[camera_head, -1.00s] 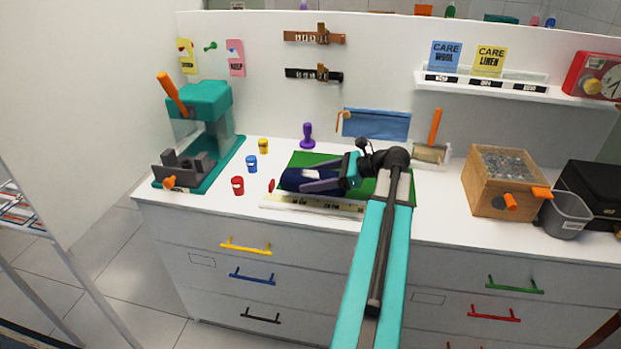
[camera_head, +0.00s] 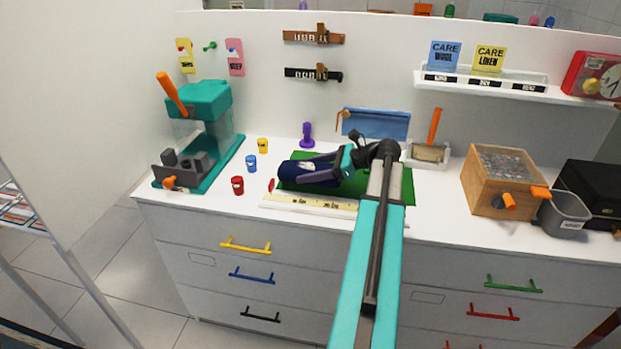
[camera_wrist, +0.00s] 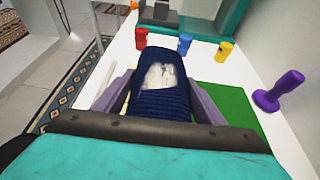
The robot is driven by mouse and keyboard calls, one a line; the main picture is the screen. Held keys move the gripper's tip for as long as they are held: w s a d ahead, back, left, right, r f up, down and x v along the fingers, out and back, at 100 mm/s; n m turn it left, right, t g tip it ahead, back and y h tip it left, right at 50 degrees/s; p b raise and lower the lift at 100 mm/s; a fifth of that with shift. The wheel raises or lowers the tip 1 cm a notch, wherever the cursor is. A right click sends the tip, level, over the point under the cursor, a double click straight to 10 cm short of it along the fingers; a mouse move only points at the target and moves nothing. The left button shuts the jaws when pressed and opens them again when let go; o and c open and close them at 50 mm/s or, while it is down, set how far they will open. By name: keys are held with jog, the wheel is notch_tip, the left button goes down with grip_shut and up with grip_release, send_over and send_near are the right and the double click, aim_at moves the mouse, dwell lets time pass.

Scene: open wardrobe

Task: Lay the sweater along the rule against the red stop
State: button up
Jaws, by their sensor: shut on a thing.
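The sweater is a dark navy folded bundle (camera_head: 289,171) over the left part of the green mat (camera_head: 398,190). It shows in the wrist view (camera_wrist: 160,104) with a pale patch on its far end. My gripper (camera_head: 312,170) is shut on it, with one purple-grey finger along each side. The cream rule (camera_head: 310,204) lies along the mat's front edge, and the sweater is behind it, apart from it in the picture. The small red stop (camera_head: 271,185) stands at the rule's left end, just left of the sweater. I cannot tell whether the sweater touches the mat.
Red (camera_head: 237,185), blue (camera_head: 251,163) and yellow (camera_head: 263,145) containers stand left of the mat, before a teal machine (camera_head: 205,130). A purple stamp-like object (camera_head: 307,135) stands behind the mat. A wooden box (camera_head: 500,182) and grey bin (camera_head: 563,213) are at right.

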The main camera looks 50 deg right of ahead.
jog(key=shift+f, duration=1.75)
jog(key=shift+f+p, duration=0.15)
jog(key=shift+p, duration=0.15)
jog(key=o, duration=1.1)
jog(key=shift+o, duration=0.2)
jog(key=b+v, duration=0.1)
jog(key=v, duration=1)
jog(key=shift+d+r, duration=0.1)
jog(key=shift+r, duration=0.1)
jog(key=shift+s+d+r, duration=0.15)
jog(key=shift+s+r, duration=0.05)
jog(key=shift+s, duration=0.15)
